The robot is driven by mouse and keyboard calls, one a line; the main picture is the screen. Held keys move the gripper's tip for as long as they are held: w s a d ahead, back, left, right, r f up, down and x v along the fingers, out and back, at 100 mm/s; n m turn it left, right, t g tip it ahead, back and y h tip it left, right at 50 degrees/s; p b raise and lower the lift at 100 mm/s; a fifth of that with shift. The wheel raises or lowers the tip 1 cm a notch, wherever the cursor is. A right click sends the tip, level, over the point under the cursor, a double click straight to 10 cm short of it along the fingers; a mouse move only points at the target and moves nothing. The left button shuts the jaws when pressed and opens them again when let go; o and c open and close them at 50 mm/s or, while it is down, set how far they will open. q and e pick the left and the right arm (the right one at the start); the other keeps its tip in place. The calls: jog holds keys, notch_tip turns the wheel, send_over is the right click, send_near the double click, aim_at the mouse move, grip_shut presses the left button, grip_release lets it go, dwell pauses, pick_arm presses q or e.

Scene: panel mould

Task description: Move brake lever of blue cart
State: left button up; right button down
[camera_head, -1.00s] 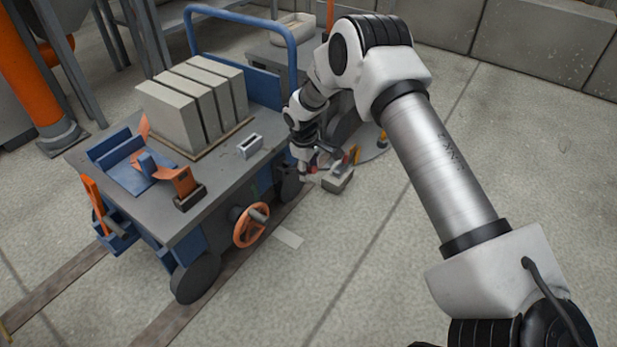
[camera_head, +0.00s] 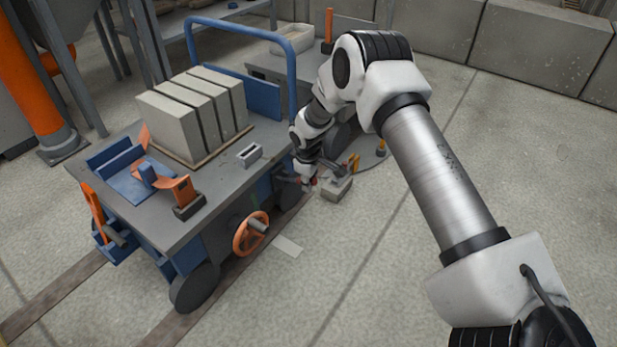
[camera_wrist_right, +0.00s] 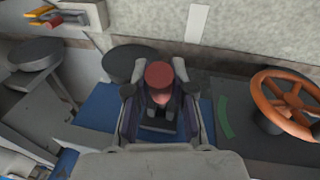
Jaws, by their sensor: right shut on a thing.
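The blue cart (camera_head: 203,240) stands on the left in the head view, with a grey top. In the right wrist view, the brake lever (camera_wrist_right: 160,76) shows its red round knob between my fingers. A green curved mark (camera_wrist_right: 224,117) is on the cart's side panel, to the right of the lever. My right gripper (camera_wrist_right: 161,88) is shut on the lever. In the head view the same gripper (camera_head: 308,183) is at the cart's side near its far right corner, where it hides most of the lever. My left gripper is not in view.
An orange handwheel (camera_head: 250,233) is on the cart's side, and it also shows in the wrist view (camera_wrist_right: 287,104). Grey blocks (camera_head: 190,112) stand on the cart top. The floor at the right is clear.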

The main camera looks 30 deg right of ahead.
jog(key=shift+s+d+f+t+p, duration=0.1)
jog(key=shift+s+f+t+p, duration=0.15)
jog(key=shift+f+t+p, duration=0.2)
pick_arm(q)
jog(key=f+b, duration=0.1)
jog(key=b, duration=0.1)
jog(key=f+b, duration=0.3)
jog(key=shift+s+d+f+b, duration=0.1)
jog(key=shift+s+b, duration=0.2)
jog(key=shift+b, duration=0.05)
pick_arm(e)
notch_tip(320, 180, down, 10)
jog(key=w+m+t+y, duration=0.1)
jog(key=t+y, duration=0.2)
jog(key=t, duration=0.6)
jog(key=shift+r+t+y, duration=0.25)
jog(key=shift+t+y, duration=0.1)
jog(key=shift+y, duration=0.05)
jog(key=c, duration=1)
grip_release()
jog(key=shift+a, duration=0.2)
jog(key=shift+o, duration=0.2)
